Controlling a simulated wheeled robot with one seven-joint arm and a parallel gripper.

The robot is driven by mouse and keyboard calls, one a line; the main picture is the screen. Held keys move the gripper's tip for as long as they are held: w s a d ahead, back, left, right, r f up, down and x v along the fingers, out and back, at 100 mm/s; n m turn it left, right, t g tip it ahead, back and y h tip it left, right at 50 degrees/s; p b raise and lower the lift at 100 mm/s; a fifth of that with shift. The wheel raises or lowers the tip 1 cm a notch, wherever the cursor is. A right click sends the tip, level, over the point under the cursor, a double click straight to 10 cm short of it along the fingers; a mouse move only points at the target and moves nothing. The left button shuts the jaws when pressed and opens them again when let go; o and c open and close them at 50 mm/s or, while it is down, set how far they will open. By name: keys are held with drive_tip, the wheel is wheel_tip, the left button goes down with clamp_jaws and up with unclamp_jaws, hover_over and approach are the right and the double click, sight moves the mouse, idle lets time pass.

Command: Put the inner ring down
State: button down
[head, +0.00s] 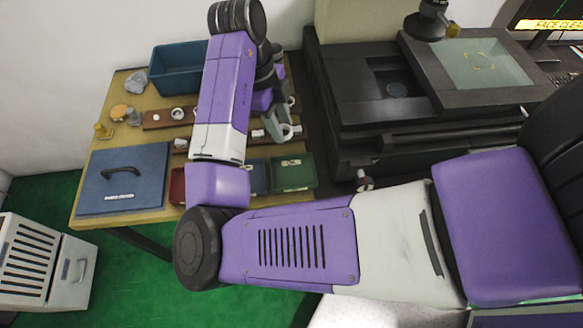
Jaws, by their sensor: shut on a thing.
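My gripper (279,124) is over the right part of the wooden table, beyond my purple forearm, and points down. It is shut on a pale ring (287,133), which I take to be the inner ring. The ring is small here and partly covered by the fingers. I cannot tell whether it touches the brown strip below it. Another pale ring (178,113) lies on a brown strip (156,119) left of my arm.
A blue-green bin (178,74) stands at the table's back left. A green tray (292,173) is at the front right. A dark machine (370,120) stands right of the table.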

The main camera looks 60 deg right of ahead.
sight(291, 128)
drive_tip(key=shift+s+d+f+m, duration=0.4)
drive_tip(key=shift+s+f, duration=0.1)
drive_tip(key=shift+f, duration=0.1)
drive_tip(key=shift+s+d+f+m, duration=0.3)
drive_tip(key=shift+s+d+f, duration=0.1)
drive_tip(key=shift+s+f, duration=0.15)
wheel_tip(291, 128, down, 13)
drive_tip(key=shift+w+r, duration=0.1)
drive_tip(key=shift+r, duration=0.1)
drive_tip(key=shift+f, duration=2.7)
drive_tip(key=shift+f, duration=0.2)
drive_tip(key=c, duration=0.9)
unclamp_jaws()
drive_tip(key=shift+r, duration=0.1)
drive_tip(key=v, duration=1.2)
drive_tip(key=shift+d+r+b, duration=0.15)
drive_tip(key=shift+r+b, duration=0.05)
drive_tip(key=shift+b, duration=0.1)
